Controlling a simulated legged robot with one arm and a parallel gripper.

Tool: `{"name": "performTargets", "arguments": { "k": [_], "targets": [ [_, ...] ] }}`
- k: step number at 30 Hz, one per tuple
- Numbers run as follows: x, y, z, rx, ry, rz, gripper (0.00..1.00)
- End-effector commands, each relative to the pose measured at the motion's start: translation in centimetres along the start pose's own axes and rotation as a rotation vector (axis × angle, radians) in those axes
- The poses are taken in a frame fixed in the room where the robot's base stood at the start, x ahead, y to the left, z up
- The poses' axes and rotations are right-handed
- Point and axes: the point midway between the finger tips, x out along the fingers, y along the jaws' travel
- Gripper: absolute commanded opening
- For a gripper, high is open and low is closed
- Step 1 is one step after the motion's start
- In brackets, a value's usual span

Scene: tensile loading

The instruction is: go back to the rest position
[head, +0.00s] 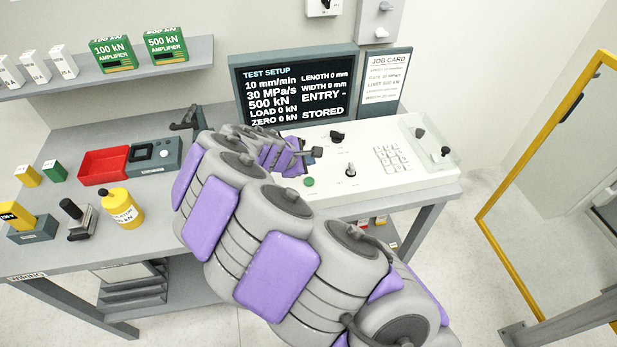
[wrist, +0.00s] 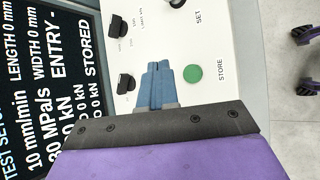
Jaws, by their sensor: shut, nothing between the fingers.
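My arm reaches out over the bench in the head view. My gripper (head: 311,157) is above the left part of the white control panel (head: 410,178). In the wrist view my gripper (wrist: 158,68) shows its blue-grey fingers together with nothing between them. The green STORE button (wrist: 192,73) is just beside the fingertips and apart from them in the picture; it also shows in the head view (head: 309,182). I cannot tell the fingers' exact height over the panel.
A dark display (head: 295,90) reads TEST SETUP, ENTRY - and STORED. A job card (head: 384,80) stands beside it. A red tray (head: 103,166), a yellow bottle (head: 121,208) and small blocks are on the bench at left.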

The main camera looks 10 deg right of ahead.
Motion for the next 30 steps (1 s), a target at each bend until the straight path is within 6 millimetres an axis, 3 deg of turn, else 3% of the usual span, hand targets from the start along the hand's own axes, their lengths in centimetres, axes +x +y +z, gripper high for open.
{"name": "performTargets", "arguments": {
  "k": [22,26,30],
  "targets": [
    [-0.1,-0.1,0.6,0.020,-0.004,-0.006,0.00],
    [-1.1,-0.5,4.0,0.137,-0.029,-0.045,0.00],
    [-3.4,-2.5,9.9,0.369,-0.065,-0.136,0.00]
  ]
}}
